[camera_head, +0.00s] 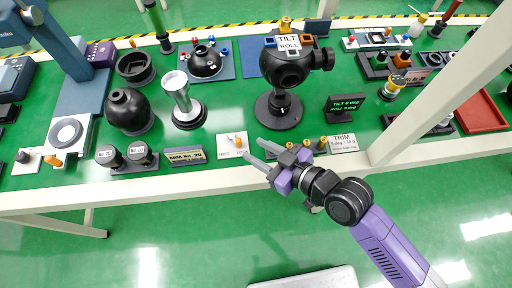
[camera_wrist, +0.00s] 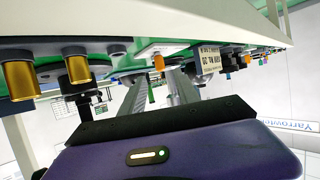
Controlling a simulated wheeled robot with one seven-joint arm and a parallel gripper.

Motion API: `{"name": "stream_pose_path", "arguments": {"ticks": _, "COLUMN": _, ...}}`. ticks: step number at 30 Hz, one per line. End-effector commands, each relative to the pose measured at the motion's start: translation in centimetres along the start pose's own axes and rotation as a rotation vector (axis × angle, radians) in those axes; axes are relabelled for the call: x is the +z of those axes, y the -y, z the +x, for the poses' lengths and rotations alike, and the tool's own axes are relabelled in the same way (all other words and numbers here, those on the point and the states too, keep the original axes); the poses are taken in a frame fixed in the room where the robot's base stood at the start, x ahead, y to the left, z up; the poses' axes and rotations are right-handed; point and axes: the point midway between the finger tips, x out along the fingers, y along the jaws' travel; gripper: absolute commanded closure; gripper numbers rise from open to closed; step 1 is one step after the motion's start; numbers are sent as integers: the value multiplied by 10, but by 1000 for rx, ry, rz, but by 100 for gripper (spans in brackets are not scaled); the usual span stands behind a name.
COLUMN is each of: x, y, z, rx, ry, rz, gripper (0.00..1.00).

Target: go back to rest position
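My gripper (camera_head: 252,149) is at the front edge of the long table, in the middle of the head view. Its two grey fingers point up and left towards the small white FREE/LOCK plate (camera_head: 232,146) with an orange-tipped lever. The fingers are apart with nothing between them. In the wrist view my gripper (camera_wrist: 160,92) also shows two separate fingers with an empty gap. I cannot tell whether the fingers touch the table. My purple arm reaches in from the lower right.
Brass weights (camera_head: 305,150) stand close to my gripper beside the TRIM card (camera_head: 342,143). A black tilt-and-roll head (camera_head: 285,75) stands behind. A white post (camera_head: 440,90) crosses the right side. The green floor (camera_head: 180,245) in front of the table is mostly clear.

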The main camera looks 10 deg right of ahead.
Motion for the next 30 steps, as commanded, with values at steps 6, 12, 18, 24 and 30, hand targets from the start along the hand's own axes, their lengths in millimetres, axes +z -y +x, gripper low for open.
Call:
{"name": "stream_pose_path", "arguments": {"ticks": 6, "x": 0, "y": 0, "z": 0, "rx": 0, "ry": 0, "rz": 0, "gripper": 62}}
{"name": "stream_pose_path", "arguments": {"ticks": 12, "x": 0, "y": 0, "z": 0, "rx": 0, "ry": -1, "rz": 5, "gripper": 62}}
{"name": "stream_pose_path", "arguments": {"ticks": 18, "x": -34, "y": -2, "z": -4, "rx": 47, "ry": -113, "rz": 13, "gripper": 62}}
{"name": "stream_pose_path", "arguments": {"ticks": 24, "x": -40, "y": -5, "z": -59, "rx": 133, "ry": -212, "rz": -32, "gripper": 62}}
{"name": "stream_pose_path", "arguments": {"ticks": 30, "x": -27, "y": -4, "z": -132, "rx": 233, "ry": -251, "rz": -43, "gripper": 62}}
